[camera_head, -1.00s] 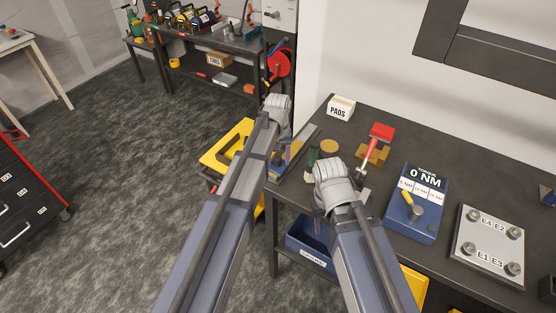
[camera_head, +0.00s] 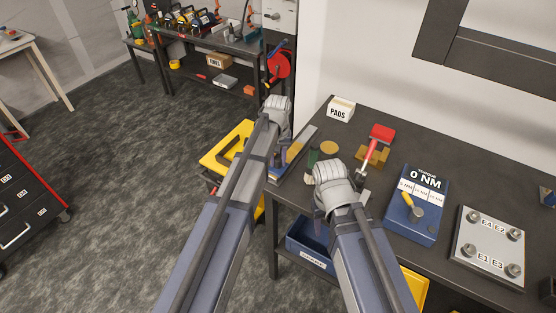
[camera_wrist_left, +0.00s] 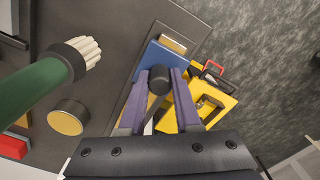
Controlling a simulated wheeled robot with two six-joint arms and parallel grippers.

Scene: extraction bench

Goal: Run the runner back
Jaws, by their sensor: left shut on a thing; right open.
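My left gripper (camera_wrist_left: 159,88) is shut on a round black knob (camera_wrist_left: 158,78) in the left wrist view. The knob stands at a blue block (camera_wrist_left: 150,62) with a brass-coloured bar on a dark grey plate (camera_wrist_left: 193,40) by the bench edge. I take the knob and block to be the runner.
On the bench are a green brush (camera_wrist_left: 35,95), a brass disc (camera_head: 329,147), a PADS box (camera_head: 341,108), a red-handled clamp (camera_head: 381,134), a blue 0 NM torque unit (camera_head: 426,182) and a bolted plate (camera_head: 490,246). A yellow frame (camera_head: 222,157) stands beyond the bench's left edge.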

